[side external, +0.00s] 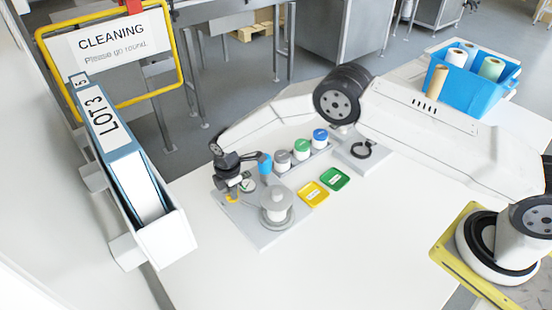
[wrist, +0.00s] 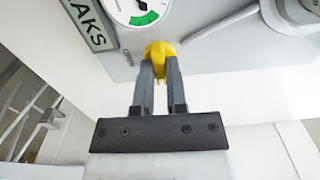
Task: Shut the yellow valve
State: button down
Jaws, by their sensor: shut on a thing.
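The yellow valve (wrist: 159,50) shows in the wrist view at the front edge of the grey filling station, just below a round gauge (wrist: 140,8) with a green band. My gripper (wrist: 159,72) is shut on the valve, with its two dark fingers on either side of the handle. The fingers hide part of the handle. In the side view the valve (side external: 231,198) is a small yellow spot at the station's left edge, and my gripper (side external: 233,187) is over it. Part of the word "OPEN" shows beside the valve in the wrist view.
The station's grey base (side external: 262,238) carries a round white vessel (side external: 277,205). Beside it are a yellow tray (side external: 314,193), a green tray (side external: 335,179) and a row of lidded jars (side external: 301,148). A blue crate (side external: 470,85) stands far right. The front table is clear.

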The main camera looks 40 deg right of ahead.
jog(key=shift+n, duration=0.3)
jog(key=c, duration=0.7)
grip_release()
jog(key=shift+o, duration=0.2)
jog(key=shift+r, duration=0.1)
jog(key=shift+r, duration=3.85)
jog(key=shift+r, duration=0.1)
